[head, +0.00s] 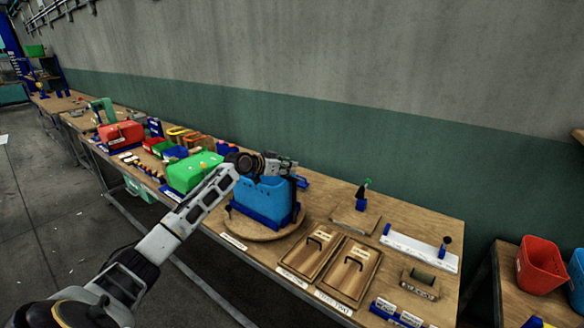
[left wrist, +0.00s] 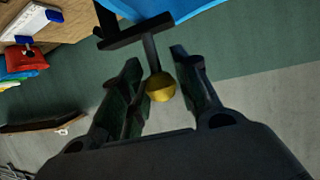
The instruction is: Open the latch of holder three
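A blue bin (head: 262,196) sits in a dark blue holder (head: 262,217) on a round wooden board (head: 244,228). I cannot read which holder number it bears. My left gripper (head: 296,174) is over the right rear side of this bin. In the left wrist view a dark latch rod with a yellow ball knob (left wrist: 161,87) reaches down from a dark crossbar beside the blue bin (left wrist: 185,14). My left gripper (left wrist: 156,58) is open, with one finger on each side of the rod and knob. The knob is closer to the left finger; contact is unclear. My right gripper is out of view.
A green bin (head: 193,170) stands left of the holder. Two wooden panels with handles (head: 350,272) lie to its right. A small stand (head: 360,207) and a white plate (head: 420,252) are further right. A red bin (head: 541,264) stands on another table.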

